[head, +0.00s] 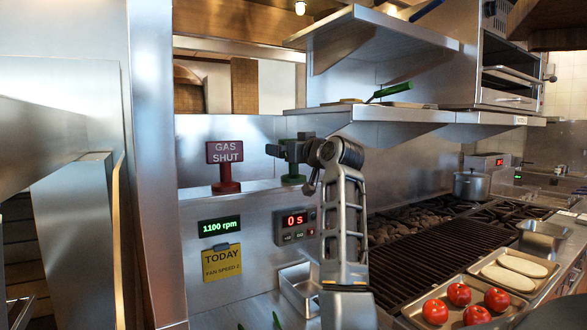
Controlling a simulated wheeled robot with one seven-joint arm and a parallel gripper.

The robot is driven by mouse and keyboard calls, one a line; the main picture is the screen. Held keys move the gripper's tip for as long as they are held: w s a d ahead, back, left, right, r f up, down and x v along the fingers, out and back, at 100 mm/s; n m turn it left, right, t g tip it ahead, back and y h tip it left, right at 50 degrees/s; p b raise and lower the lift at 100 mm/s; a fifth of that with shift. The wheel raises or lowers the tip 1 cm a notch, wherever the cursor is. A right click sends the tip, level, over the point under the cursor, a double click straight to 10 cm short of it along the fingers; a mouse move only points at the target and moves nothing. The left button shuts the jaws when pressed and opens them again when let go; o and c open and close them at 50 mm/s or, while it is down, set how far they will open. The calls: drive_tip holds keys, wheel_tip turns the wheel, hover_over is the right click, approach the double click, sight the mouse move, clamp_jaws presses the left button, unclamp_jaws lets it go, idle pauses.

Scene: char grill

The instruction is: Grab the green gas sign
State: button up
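The green sign (293,179) stands on the steel ledge, right of the red "GAS SHUT" sign. Only its green base and a bit of green near its top show; its face and any lettering are hidden behind my gripper. My gripper (276,150) is at the height of the sign's upper part and overlaps it in the picture, pointing left. I cannot tell whether its fingers touch the sign or how far they are apart. The red sign (224,153) stands upright on a red base, apart from my gripper.
A steel shelf (375,113) with a green-handled tool lies above my arm. Below the ledge are a display (219,227), a timer panel (296,225) and a yellow note (221,262). The grill (440,255) and a tray of tomatoes (459,294) are at right.

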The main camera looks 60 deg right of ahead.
drive_tip(key=shift+c, duration=0.5)
drive_tip(key=c, duration=1.1)
drive_tip(key=shift+r, duration=0.15)
